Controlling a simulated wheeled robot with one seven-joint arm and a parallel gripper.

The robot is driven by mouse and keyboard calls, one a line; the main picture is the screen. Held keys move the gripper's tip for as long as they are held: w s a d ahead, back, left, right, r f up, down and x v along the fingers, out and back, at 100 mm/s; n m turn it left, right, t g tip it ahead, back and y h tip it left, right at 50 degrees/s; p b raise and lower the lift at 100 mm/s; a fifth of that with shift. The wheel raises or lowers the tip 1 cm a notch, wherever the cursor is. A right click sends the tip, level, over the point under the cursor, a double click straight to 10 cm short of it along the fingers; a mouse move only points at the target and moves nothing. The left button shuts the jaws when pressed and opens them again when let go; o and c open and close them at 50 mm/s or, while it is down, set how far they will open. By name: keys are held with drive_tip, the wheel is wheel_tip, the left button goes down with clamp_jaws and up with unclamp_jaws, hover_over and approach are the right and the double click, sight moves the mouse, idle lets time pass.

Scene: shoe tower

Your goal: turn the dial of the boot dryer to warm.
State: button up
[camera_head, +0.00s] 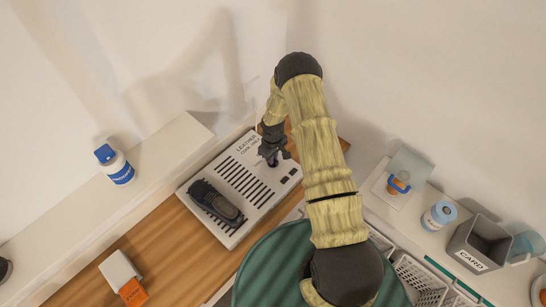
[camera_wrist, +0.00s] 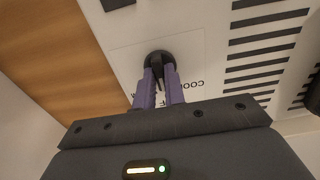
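The boot dryer (camera_head: 233,219) is a pale box with dark vent slots, standing on a wooden surface. Its dial (camera_wrist: 159,59) is a round black knob with a raised grip, seen at the upper middle of the wrist view. My gripper (camera_wrist: 160,74) has its two purple fingertips on either side of the dial's grip, close together and seemingly touching it. In the head view my gripper (camera_head: 270,158) is at the dryer's upper right end and hides most of the dial. The printed word beside the dial reads "COO…"; the other labels are partly hidden by the fingers.
A dark shoe (camera_head: 216,204) lies on the dryer's left part. A white bottle (camera_head: 117,168) with a blue cap stands on the ledge. An orange and white box (camera_head: 128,281) lies front left. A blue-lidded jar (camera_head: 438,215) and a grey card bin (camera_head: 479,242) stand at right.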

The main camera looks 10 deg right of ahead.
clamp_jaws()
drive_tip(key=shift+f+m+b, duration=0.1)
drive_tip(key=shift+m+b, duration=0.4)
drive_tip(key=shift+b, duration=0.1)
drive_tip(key=m+b, duration=0.3)
drive_tip(key=shift+f+b, duration=0.1)
drive_tip(key=shift+b, duration=0.25)
drive_tip(key=m+b, duration=0.2)
drive_tip(key=m, duration=0.1)
drive_tip(key=shift+m+b, duration=0.3)
drive_tip(key=shift+m, duration=0.1)
drive_tip(key=shift+r+m+b, duration=0.2)
drive_tip(key=shift+m+b, duration=0.4)
drive_tip(key=shift+m, duration=0.5)
drive_tip(key=o, duration=0.6)
unclamp_jaws()
drive_tip(key=shift+c, duration=0.2)
